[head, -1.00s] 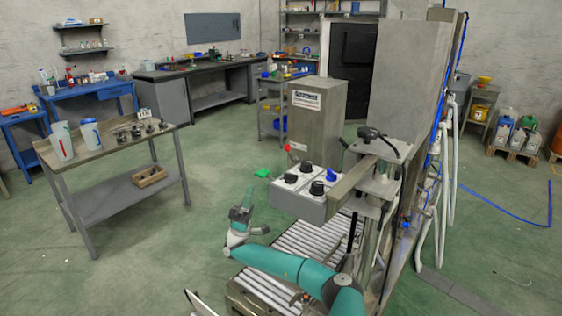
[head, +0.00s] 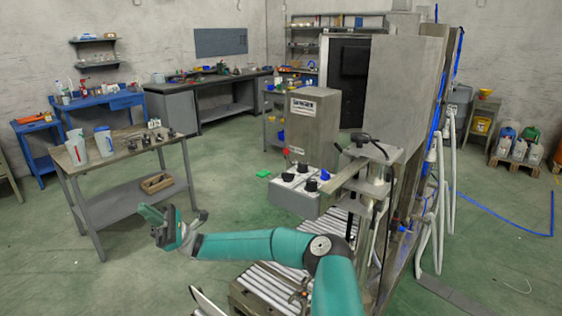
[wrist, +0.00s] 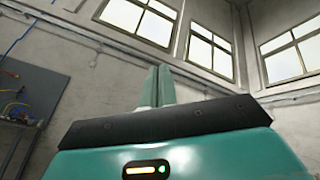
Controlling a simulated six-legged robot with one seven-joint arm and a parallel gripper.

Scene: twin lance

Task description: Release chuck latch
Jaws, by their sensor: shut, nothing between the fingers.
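I cannot pick out the chuck latch in either view. My gripper (head: 150,213) is at the left end of my teal arm, over open floor and apart from the machine. In the wrist view its pale green fingers (wrist: 160,84) are together and empty, pointing up towards a wall and windows.
A metal-framed table (head: 120,155) with two jugs and several small parts stands left, beyond my gripper. A roller conveyor (head: 275,286) lies below the control box. White hoses (head: 450,190) hang at the machine's right. The green floor between table and machine is mostly free.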

